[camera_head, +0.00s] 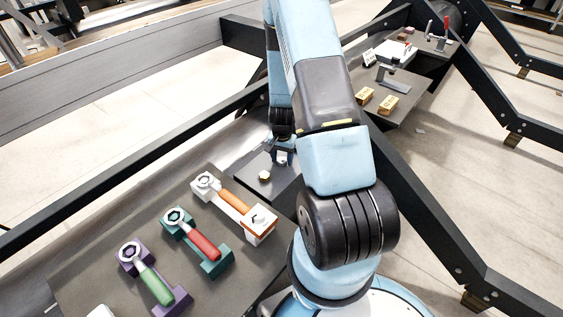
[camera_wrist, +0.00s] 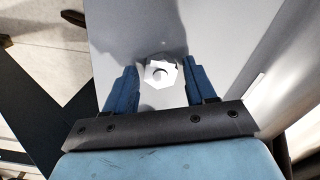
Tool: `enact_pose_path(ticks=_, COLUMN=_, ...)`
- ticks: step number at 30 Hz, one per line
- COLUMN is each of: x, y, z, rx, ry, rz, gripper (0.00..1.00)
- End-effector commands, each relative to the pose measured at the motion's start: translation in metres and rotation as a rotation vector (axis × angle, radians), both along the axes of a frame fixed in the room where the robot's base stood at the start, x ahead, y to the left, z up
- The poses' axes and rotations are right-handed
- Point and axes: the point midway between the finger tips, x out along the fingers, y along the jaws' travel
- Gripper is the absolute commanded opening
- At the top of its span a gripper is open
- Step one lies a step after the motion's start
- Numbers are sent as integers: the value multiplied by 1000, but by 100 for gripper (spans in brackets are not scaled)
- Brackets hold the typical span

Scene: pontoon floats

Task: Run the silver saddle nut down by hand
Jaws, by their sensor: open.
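The silver nut (camera_wrist: 160,72) shows in the wrist view as a bright, faceted piece with a darker round centre. It lies between the two blue fingers of my gripper (camera_wrist: 158,82), towards their tips. The fingers are open, and I see a gap beside the nut. In the head view my gripper (camera_head: 281,155) points down over a grey plate; a small pale piece, apparently the silver nut (camera_head: 281,158), shows at its fingers, partly hidden. Threads under the silver nut are hidden.
Wrenches with orange (camera_head: 234,201), red (camera_head: 204,246) and green (camera_head: 154,286) handles rest in holders at the lower left. Two yellow blocks (camera_head: 376,100) and a dark stand (camera_head: 393,79) are on the far plate. Dark beams (camera_head: 440,215) run along the right.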

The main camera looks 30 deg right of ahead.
Motion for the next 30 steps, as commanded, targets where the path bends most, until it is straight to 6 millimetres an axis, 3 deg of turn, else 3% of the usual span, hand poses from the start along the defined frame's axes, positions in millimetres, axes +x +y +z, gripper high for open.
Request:
enact_pose_path(ticks=9, x=0, y=0, z=0, rx=1, ry=-1, rz=551, gripper=55)
enact_pose_path(ticks=19, x=0, y=0, z=0, rx=1, ry=0, rz=840, gripper=55)
enact_pose_path(ticks=30, x=0, y=0, z=0, rx=2, ry=0, rz=1505, gripper=55)
